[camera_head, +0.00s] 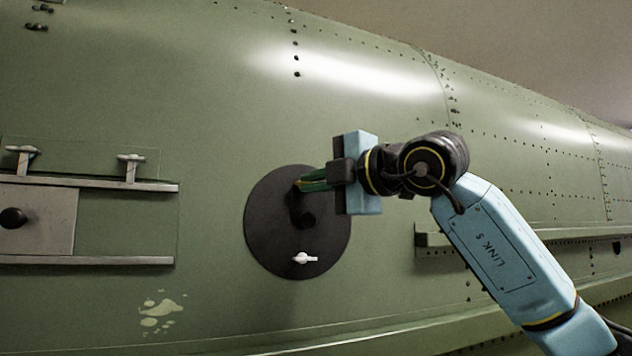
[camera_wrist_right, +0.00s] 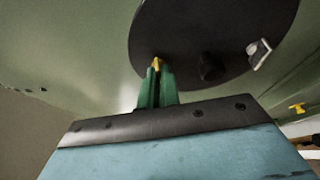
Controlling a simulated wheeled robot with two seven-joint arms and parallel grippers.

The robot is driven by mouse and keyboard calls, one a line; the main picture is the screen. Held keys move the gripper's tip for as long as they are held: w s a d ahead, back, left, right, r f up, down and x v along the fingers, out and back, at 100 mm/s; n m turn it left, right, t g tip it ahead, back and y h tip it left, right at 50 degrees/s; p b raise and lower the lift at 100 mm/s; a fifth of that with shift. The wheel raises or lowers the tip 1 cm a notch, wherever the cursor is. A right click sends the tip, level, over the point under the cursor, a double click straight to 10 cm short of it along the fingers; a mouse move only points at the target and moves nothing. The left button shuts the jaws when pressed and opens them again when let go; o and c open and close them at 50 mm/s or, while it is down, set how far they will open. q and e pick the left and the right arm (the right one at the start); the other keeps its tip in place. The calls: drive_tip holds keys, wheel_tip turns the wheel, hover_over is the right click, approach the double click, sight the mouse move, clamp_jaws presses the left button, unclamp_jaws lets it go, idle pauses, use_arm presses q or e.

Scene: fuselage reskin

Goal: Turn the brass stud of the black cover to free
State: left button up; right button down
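The round black cover (camera_head: 270,225) lies on the green fuselage skin, and it fills the top of the right wrist view (camera_wrist_right: 195,30). A small brass stud (camera_wrist_right: 157,64) shows at the cover's edge, between my right fingertips. My right gripper (camera_head: 302,185) reaches in from the right at the cover's upper part. Its green fingers are close together around the stud in the wrist view (camera_wrist_right: 157,80) and hide most of it. A silver wing stud (camera_head: 305,258) sits low on the cover, clear of the gripper. A dark knob (camera_head: 305,220) stands near the middle. My left gripper is not in view.
At the left, two metal rails (camera_head: 90,261) carry a grey plate (camera_head: 35,222) with a black knob (camera_head: 13,218). Two silver wing fasteners (camera_head: 131,160) sit above them. A ledge (camera_head: 435,236) runs along the skin to the right.

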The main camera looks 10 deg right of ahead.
drive_tip(key=n+h, duration=0.1)
drive_tip(key=n, duration=0.2)
drive_tip(key=n+g+h+p, duration=0.1)
drive_tip(key=n, duration=0.1)
drive_tip(key=r+n+h+p, duration=0.1)
drive_tip(key=n+h, duration=0.1)
drive_tip(key=n, duration=0.1)
drive_tip(key=shift+s+a+n+g, duration=0.1)
drive_tip(key=shift+a+n+g, duration=0.1)
drive_tip(key=shift+n+g, duration=0.15)
drive_tip(key=shift+a+n+h, duration=0.15)
drive_tip(key=shift+n+h, duration=0.7)
drive_tip(key=shift+n, duration=0.25)
drive_tip(key=shift+a+n+h, duration=0.1)
drive_tip(key=shift+n+h, duration=0.75)
drive_tip(key=shift+n, duration=0.2)
drive_tip(key=c, duration=1.6)
unclamp_jaws()
